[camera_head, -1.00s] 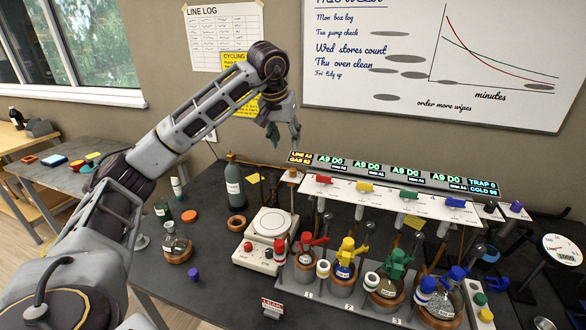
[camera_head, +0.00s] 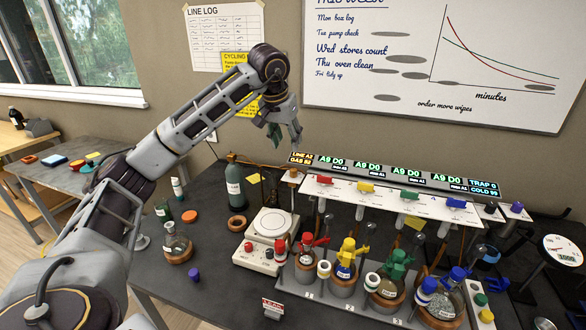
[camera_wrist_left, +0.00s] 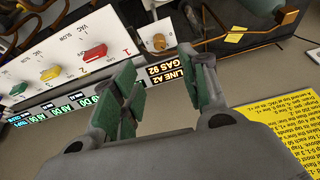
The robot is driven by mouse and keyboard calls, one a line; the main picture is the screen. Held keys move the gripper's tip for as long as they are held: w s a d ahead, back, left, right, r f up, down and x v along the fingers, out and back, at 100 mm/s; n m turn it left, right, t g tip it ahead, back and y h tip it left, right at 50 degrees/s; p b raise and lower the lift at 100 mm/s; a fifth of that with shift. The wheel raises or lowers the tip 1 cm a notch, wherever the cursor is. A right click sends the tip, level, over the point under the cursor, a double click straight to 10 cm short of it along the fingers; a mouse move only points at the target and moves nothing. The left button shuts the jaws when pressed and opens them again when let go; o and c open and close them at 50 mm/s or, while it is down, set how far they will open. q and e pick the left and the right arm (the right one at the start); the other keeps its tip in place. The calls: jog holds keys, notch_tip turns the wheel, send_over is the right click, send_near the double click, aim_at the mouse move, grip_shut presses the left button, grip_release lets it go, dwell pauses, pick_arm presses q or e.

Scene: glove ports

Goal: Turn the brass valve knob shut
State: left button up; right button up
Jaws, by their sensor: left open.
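The small brass valve knob (camera_head: 292,174) is at the left end of the white valve panel, just below the left end of the lit display. In the left wrist view the knob (camera_wrist_left: 158,42) sits on a white plate beyond the fingertips, roughly in line with the gap between them. My left gripper (camera_head: 287,138) hangs above the knob in the head view, with a clear space between them. Its green-padded fingers (camera_wrist_left: 168,88) are spread and empty in the wrist view. My right gripper is not in view.
Red, yellow, green and blue switches line the white panel (camera_head: 340,188). A dark gas bottle (camera_head: 234,185) stands left of the knob. A hotplate (camera_head: 272,222) and several flasks stand in front. The wall with a yellow notice (camera_wrist_left: 270,130) is close behind my gripper.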

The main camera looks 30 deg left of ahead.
aim_at(293, 169)
pick_arm(q)
jog(key=shift+p+x, duration=0.6)
jog(key=shift+x, duration=6.1)
jog(key=shift+c, duration=0.2)
grip_shut()
